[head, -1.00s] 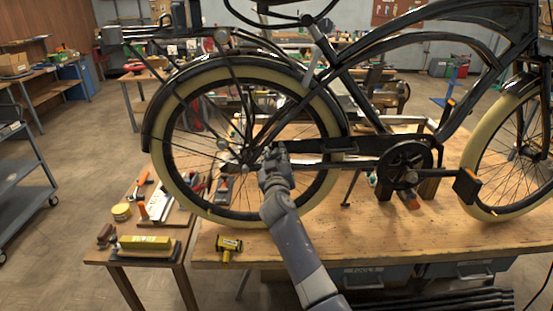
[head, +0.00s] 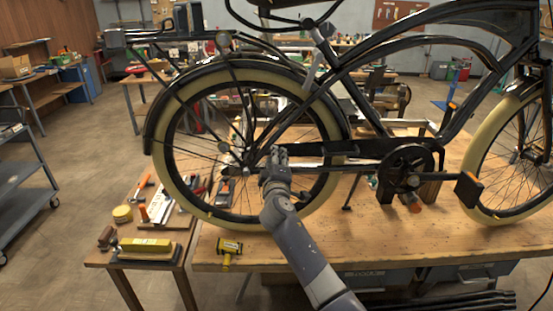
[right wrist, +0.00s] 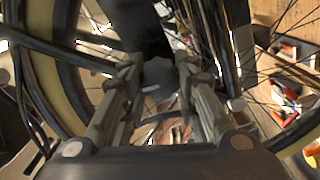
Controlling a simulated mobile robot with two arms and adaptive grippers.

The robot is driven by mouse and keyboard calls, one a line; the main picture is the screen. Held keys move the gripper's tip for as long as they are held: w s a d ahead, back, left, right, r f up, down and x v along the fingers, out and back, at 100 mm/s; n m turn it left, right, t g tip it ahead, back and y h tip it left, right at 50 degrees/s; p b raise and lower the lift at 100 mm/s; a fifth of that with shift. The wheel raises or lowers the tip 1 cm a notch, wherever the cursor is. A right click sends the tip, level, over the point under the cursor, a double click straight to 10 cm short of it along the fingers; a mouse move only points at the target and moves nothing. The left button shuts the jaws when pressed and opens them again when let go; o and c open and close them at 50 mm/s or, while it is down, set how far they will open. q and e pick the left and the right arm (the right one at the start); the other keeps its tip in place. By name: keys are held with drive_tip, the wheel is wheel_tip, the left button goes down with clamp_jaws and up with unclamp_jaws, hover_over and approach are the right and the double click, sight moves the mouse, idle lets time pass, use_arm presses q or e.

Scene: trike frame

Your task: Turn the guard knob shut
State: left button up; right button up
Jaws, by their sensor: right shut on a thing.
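The bicycle (head: 425,50) stands upright on the wooden workbench (head: 370,225). Its dark chain guard (head: 345,147) runs from the rear hub area to the crank. My right gripper (head: 279,152) reaches up to the rear end of the guard, in front of the rear wheel. In the right wrist view its two fingers are closed on the guard knob (right wrist: 160,76), a dark rounded piece between the fingertips. In the head view the gripper hides the knob. My left gripper is not in view.
The rear wheel (head: 160,150) and its spokes lie close behind the right gripper. A yellow-black tool (head: 229,246) lies at the bench's front left edge. A low side table (head: 180,255) holds a yellow block (head: 146,245) and several tools. A grey cart (head: 22,185) stands at left.

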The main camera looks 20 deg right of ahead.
drive_tip(key=shift+r+n, duration=0.25)
drive_tip(key=shift+n, duration=0.35)
drive_tip(key=o, duration=0.8)
drive_tip(key=shift+o, duration=1.4)
drive_tip(key=shift+w+d+f, duration=0.1)
drive_tip(key=shift+f, duration=0.15)
drive_tip(key=v, duration=1.2)
